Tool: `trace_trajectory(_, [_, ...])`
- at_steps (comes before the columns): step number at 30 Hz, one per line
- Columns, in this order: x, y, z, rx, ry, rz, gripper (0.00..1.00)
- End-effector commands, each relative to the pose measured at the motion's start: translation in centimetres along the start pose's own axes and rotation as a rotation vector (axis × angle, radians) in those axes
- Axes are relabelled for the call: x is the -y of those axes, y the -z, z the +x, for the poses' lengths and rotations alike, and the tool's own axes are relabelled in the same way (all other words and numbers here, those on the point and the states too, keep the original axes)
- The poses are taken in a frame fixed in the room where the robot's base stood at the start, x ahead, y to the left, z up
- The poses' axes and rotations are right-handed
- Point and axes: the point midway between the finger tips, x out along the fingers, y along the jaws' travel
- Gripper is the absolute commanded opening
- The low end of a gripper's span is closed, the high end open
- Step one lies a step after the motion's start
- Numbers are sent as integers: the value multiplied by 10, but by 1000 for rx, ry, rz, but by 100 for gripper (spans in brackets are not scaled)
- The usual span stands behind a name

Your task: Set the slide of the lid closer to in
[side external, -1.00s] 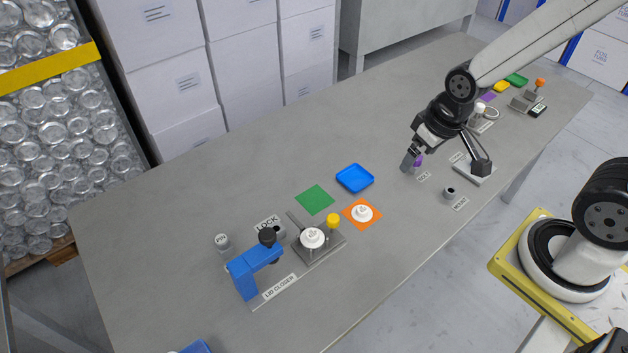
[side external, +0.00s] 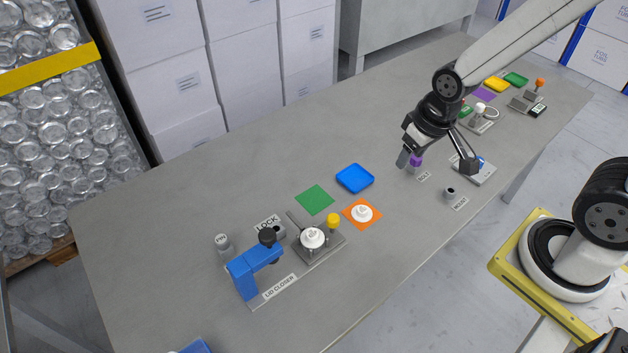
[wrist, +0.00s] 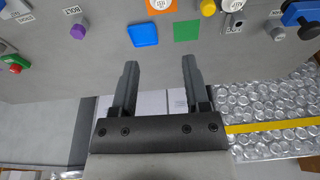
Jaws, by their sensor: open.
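The lid closer (side external: 242,277) is a blue press with a black knob (side external: 267,237) at the left of the bench. Its grey slide (side external: 318,247) stands to the right of the blue press head, out from under it, with a white lidded cup (side external: 312,238) on it and a yellow knob (side external: 333,220) at its far right corner. In the wrist view the yellow knob (wrist: 208,7) shows at the top edge. My gripper (side external: 408,158) is open and empty, above the bench beside the purple-topped bolt, well right of the lid closer. In the wrist view its fingers (wrist: 160,75) stand apart.
A green square (side external: 315,200), a blue tray (side external: 355,178) and an orange square (side external: 350,208) with a white lid (side external: 362,213) lie between my gripper and the lid closer. A purple-topped bolt (side external: 416,160) stands close to my gripper. The bench's back middle is clear.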

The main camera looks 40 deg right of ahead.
Motion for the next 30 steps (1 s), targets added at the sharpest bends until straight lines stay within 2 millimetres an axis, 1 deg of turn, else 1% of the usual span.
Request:
trace_trajectory(8, [25, 30, 34, 63, 5, 75, 60])
trace_trajectory(16, [56, 53, 80, 129, -5, 165, 60])
trace_trajectory(24, [87, 62, 130, 187, -28, 246, 60])
trace_trajectory(27, [95, 64, 142, 199, -35, 268, 60])
trace_trajectory(30, [100, 64, 150, 206, -39, 280, 60])
